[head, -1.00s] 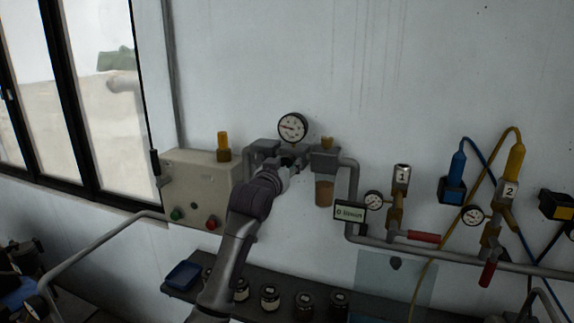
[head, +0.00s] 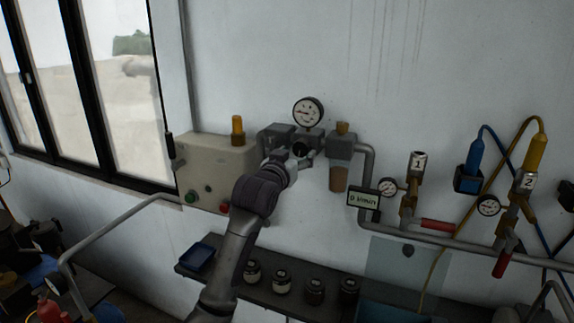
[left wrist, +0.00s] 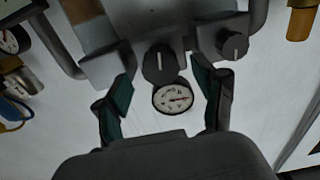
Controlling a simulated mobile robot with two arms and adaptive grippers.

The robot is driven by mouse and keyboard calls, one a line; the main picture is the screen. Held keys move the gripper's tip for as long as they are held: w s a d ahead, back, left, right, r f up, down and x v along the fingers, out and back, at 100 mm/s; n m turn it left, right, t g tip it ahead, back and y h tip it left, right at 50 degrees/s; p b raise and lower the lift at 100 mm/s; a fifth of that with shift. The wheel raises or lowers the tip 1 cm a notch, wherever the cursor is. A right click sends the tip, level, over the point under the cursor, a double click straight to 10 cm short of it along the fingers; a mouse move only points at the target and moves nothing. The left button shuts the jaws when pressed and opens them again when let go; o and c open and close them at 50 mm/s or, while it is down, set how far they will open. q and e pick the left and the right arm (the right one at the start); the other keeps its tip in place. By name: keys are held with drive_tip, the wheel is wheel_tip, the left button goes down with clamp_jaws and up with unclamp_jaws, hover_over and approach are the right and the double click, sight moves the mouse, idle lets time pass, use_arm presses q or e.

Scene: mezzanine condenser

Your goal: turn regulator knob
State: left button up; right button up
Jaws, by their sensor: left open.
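The black regulator knob (head: 301,148) sits on the grey regulator body just below the round white gauge (head: 308,112). In the left wrist view, which shows the fixture upside down, the knob (left wrist: 159,64) has a pale line across its face and the gauge (left wrist: 173,98) is right below it. My left gripper (head: 296,163) is open and empty, just below and in front of the knob. In the left wrist view its fingers (left wrist: 164,92) stand to either side of the gauge and knob, apart from the knob. My right gripper is not in view.
A second dark knob (left wrist: 233,46) is close to the right finger in the left wrist view. A brown filter bowl (head: 338,178) hangs to the right. A beige box (head: 215,160) with buttons is on the left. Jars stand on a shelf (head: 330,306) below.

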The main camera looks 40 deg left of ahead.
use_arm(q)
drive_tip(key=v, duration=0.8)
drive_tip(key=shift+w+a, duration=0.1)
